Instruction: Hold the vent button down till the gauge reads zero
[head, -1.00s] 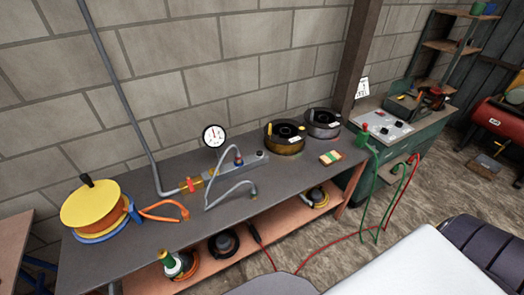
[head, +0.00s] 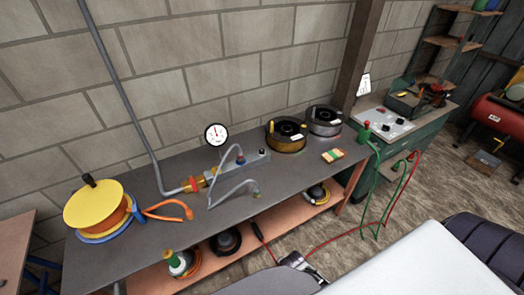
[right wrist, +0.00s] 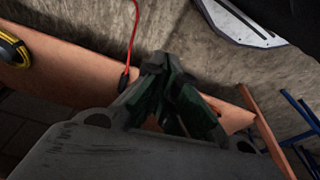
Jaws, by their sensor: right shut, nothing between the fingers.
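The gauge (head: 217,134) is a round white dial standing behind the grey manifold block (head: 225,171) on the bench. Its needle points roughly upward; the numbers are too small to read. The block has a red handle and brass fitting at its left end, and grey hoses over it. A small knob (head: 262,152) sits near its right end; I cannot tell whether it is the vent button. My right gripper (head: 306,267) is at the bottom of the head view, below and in front of the bench, apart from the block. The right wrist view shows its fingers (right wrist: 167,68) shut and empty.
The grey bench top (head: 130,186) holds a yellow-orange reel (head: 95,208) at left and two dark reels (head: 286,135) at right. A lower shelf (head: 275,218) holds several items. Red and green hoses hang at the right. The front bench top is mostly clear.

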